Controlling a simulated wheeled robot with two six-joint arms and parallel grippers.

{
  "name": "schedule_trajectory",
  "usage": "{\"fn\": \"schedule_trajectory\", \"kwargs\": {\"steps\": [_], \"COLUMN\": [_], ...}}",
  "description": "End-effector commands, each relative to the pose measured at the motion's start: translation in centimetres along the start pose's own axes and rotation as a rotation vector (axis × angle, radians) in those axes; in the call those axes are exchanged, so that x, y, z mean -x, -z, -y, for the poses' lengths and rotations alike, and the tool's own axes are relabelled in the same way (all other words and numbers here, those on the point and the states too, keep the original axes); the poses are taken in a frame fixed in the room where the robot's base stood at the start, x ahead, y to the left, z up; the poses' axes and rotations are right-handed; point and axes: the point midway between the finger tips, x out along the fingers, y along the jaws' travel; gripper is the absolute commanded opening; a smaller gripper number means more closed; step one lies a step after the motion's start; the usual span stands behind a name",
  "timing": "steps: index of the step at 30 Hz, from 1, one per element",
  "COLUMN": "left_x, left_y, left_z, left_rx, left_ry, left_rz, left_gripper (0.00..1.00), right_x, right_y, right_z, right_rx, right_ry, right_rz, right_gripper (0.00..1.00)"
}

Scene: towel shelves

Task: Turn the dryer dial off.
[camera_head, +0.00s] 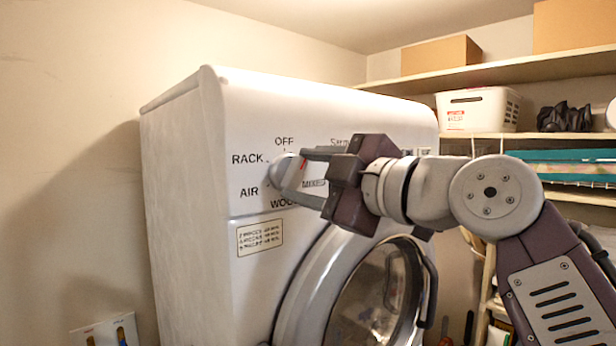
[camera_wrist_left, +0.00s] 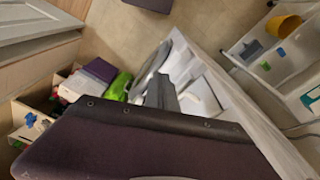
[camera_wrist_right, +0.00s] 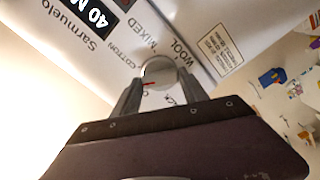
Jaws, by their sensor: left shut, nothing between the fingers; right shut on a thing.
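The white dryer (camera_head: 180,180) stands in the middle of the head view. Its round dial (camera_head: 283,168) is ringed by labels, with OFF above it and RACK and AIR at its left. My right gripper (camera_head: 291,174) is shut on the dial and partly hides it. In the right wrist view the dial (camera_wrist_right: 158,70) sits between the two fingertips (camera_wrist_right: 160,86), with a red mark on its face. In the head view the red mark is right of and below OFF. My left gripper (camera_wrist_left: 161,88) is shut and empty, outside the head view.
The round dryer door (camera_head: 370,300) is below my right wrist. Shelves at the right hold a white basket (camera_head: 477,109), cardboard boxes (camera_head: 440,54) and teal towels (camera_head: 570,157). A white cart (camera_wrist_left: 275,65) stands near my left gripper.

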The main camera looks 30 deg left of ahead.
Motion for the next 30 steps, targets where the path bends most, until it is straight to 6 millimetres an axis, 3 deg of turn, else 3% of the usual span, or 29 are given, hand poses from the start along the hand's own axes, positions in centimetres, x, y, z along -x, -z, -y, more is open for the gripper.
{"fn": "schedule_trajectory", "kwargs": {"steps": [15,30], "left_x": [-0.07,-0.09], "left_y": [-0.01,-0.01], "left_z": [0.0,0.0], "left_rx": [0.0,0.0], "left_ry": [0.0,0.0], "left_rz": [0.0,0.0], "left_gripper": [0.0,0.0], "right_x": [0.16,0.14], "right_y": [0.3,0.26], "right_z": [-0.39,-0.37], "right_rx": [0.402,0.533], "right_ry": [-0.013,-0.013], "right_rz": [-0.003,-0.002], "right_gripper": [0.1,0.1]}}
